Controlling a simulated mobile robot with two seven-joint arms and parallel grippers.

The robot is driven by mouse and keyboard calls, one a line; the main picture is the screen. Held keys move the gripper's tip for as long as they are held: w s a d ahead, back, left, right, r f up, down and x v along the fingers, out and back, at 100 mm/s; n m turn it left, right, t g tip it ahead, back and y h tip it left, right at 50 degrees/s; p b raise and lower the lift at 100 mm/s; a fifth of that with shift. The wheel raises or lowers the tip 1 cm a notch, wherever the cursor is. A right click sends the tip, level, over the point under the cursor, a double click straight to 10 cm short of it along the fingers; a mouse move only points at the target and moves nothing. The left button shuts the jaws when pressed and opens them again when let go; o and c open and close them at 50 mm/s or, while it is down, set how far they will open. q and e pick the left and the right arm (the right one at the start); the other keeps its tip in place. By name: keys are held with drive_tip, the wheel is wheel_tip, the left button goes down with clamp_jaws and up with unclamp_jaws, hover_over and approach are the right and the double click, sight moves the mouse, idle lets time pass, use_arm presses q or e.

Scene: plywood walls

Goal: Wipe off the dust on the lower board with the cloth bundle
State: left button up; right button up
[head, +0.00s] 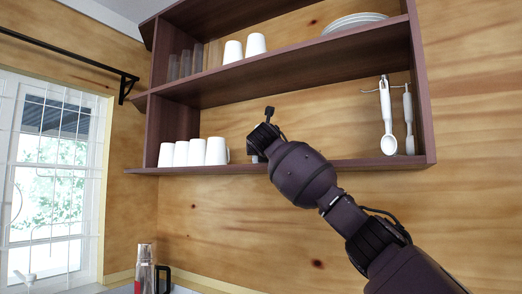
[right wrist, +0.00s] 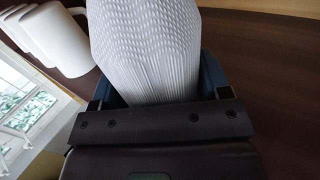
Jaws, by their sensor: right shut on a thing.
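The lower board (head: 375,163) is the dark brown bottom shelf of the wall unit in the head view. My right arm reaches up from the lower right, and my right gripper (head: 259,147) is at this board, just right of the white mugs. In the right wrist view the right gripper (right wrist: 160,95) is shut on the cloth bundle (right wrist: 147,45), a white, finely ribbed piece between blue fingers. A dark brown surface lies behind it. In the head view my wrist hides most of the bundle; I cannot tell whether it touches the board. No dust can be made out. My left gripper is out of view.
Several white mugs (head: 196,152) stand on the board's left part, close beside my gripper; they also show in the right wrist view (right wrist: 55,38). The middle shelf (head: 300,62) overhangs the gripper.

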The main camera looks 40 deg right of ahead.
drive_tip(key=shift+s+d+f+b, duration=0.1)
drive_tip(key=shift+s+d+b, duration=0.2)
drive_tip(key=shift+s, duration=0.7)
drive_tip(key=shift+s+d+b, duration=0.25)
drive_tip(key=shift+s, duration=0.75)
drive_tip(key=shift+s+d, duration=0.25)
drive_tip(key=shift+s, duration=0.5)
drive_tip(key=shift+s+d, duration=0.25)
drive_tip(key=shift+s, duration=0.5)
